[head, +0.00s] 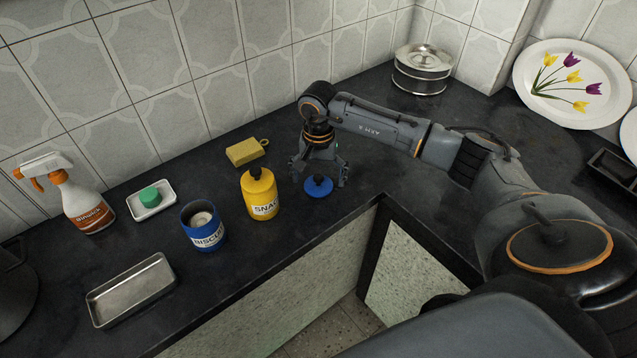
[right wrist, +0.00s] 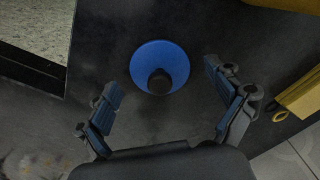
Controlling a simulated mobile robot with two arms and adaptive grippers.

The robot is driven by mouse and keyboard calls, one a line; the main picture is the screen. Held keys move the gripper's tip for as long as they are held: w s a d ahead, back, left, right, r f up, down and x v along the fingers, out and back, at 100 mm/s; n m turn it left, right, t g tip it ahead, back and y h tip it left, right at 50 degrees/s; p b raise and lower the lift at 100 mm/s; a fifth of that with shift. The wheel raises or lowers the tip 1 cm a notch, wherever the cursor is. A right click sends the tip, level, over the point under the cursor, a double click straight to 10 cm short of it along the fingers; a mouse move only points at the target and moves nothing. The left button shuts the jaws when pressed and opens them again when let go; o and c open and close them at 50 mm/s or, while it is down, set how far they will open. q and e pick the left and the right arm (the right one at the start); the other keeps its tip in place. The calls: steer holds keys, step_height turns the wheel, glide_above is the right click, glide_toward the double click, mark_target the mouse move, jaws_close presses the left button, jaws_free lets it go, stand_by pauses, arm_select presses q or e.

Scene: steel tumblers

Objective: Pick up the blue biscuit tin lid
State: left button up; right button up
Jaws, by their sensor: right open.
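The blue biscuit tin lid (head: 318,187) lies flat on the dark counter, to the right of the yellow snack tin, with its dark knob up. In the right wrist view the lid (right wrist: 160,66) lies ahead of the fingertips, roughly centred between them. My right gripper (head: 320,178) is open and empty, pointing down just behind and above the lid; its fingers (right wrist: 163,95) are spread wide. The blue biscuit tin (head: 203,228) stands open without a lid to the left of the yellow tin. My left gripper is not in view.
A soap dish (head: 152,200), spray bottle (head: 82,200) and metal tray (head: 132,290) are further left. A steel container (head: 422,70) and flowered plate (head: 572,85) stand at the back right. The counter's front edge is near the lid.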

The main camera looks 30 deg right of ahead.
steer(key=shift+s, duration=0.2)
steer(key=c, duration=1.8)
steer(key=shift+a, duration=0.1)
steer(key=shift+c, duration=0.8)
